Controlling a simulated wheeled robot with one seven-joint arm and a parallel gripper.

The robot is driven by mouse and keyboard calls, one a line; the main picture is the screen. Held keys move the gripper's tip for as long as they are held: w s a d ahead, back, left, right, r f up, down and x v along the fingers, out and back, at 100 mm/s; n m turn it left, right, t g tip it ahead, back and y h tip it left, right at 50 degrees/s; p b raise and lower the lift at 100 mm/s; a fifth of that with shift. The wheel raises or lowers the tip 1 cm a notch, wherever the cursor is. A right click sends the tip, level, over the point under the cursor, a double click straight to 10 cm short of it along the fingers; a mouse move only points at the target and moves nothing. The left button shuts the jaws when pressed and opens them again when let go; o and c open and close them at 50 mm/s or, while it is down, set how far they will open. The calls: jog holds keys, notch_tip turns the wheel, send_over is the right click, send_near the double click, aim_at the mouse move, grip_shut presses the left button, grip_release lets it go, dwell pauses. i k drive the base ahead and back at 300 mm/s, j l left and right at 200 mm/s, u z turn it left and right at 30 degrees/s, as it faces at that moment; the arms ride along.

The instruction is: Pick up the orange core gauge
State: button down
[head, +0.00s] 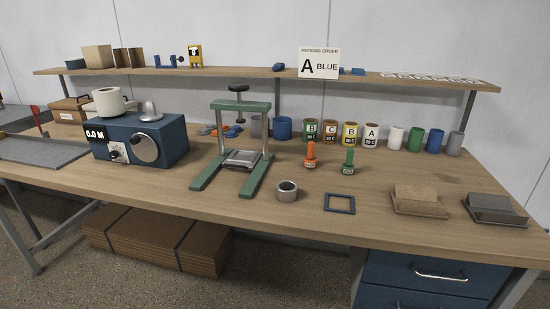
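The orange core gauge (310,154) stands upright on the workbench (240,208), right of the green press frame and in front of the row of cups. It has a wider lower part with a small pale marking and a knob-like top. A similar green gauge (348,162) stands a little to its right, apart from it. My gripper is not in the head view, so its state and its place relative to the gauge are hidden.
A green press frame (241,107) stands left of the gauge. Lettered cups (330,131) line the back under a shelf (250,73). A grey ring (287,191) and dark square frame (339,203) lie in front. The bench front between them and the edge is clear.

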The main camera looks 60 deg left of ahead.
aim_at(311, 162)
jog(key=u, duration=1.65)
